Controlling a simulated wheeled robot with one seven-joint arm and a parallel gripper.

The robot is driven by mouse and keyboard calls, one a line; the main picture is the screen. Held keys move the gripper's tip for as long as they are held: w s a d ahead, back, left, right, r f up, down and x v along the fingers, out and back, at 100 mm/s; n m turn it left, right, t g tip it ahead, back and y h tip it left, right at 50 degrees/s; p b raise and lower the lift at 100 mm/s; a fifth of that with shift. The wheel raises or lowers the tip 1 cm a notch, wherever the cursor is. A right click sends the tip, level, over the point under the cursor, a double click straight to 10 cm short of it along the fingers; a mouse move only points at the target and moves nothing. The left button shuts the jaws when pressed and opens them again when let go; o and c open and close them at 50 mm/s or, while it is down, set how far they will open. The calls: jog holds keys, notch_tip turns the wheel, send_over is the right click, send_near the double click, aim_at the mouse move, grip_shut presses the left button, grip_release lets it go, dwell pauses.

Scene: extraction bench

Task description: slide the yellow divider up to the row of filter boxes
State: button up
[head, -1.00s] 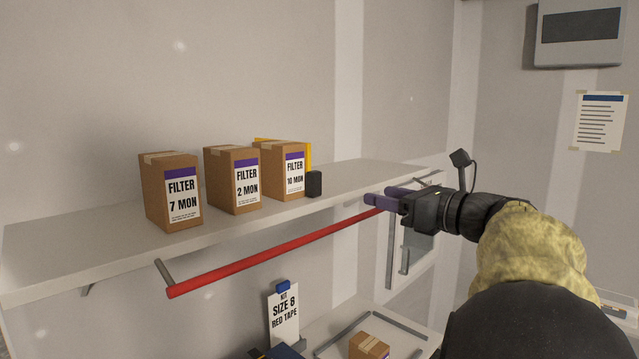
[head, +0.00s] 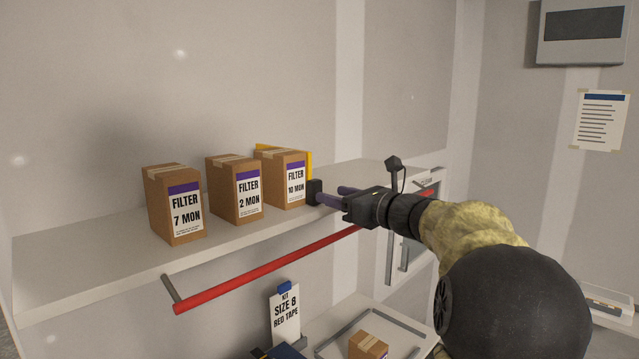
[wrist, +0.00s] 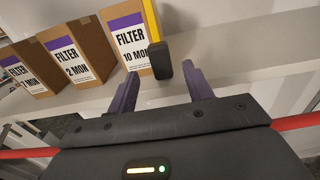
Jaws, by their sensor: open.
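The yellow divider (wrist: 151,22) stands upright against the right side of the "10 MON" filter box (wrist: 131,40), with a black block (wrist: 161,56) at its front end. In the head view the divider (head: 309,164) shows as a thin yellow edge behind and beside that box, and the black block (head: 314,192) is at the shelf's front. The "2 MON" box (head: 235,190) and "7 MON" box (head: 174,205) stand to the left. My gripper (wrist: 159,88) is open and empty, its purple fingers just short of the black block, one to each side in the wrist view.
The boxes stand on a pale shelf (head: 100,238), with free room on it to the right of the divider. A red bar (head: 265,268) runs below the shelf's front edge.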

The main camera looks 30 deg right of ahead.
aim_at(321, 190)
jog(key=p+x, duration=0.2)
jog(key=x, duration=0.3)
jog(key=shift+w+a, duration=0.15)
jog(key=shift+w, duration=0.05)
grip_shut()
jog(key=shift+w+d+b, duration=0.1)
jog(key=shift+d+b, duration=0.3)
jog(key=shift+d, duration=0.05)
grip_release()
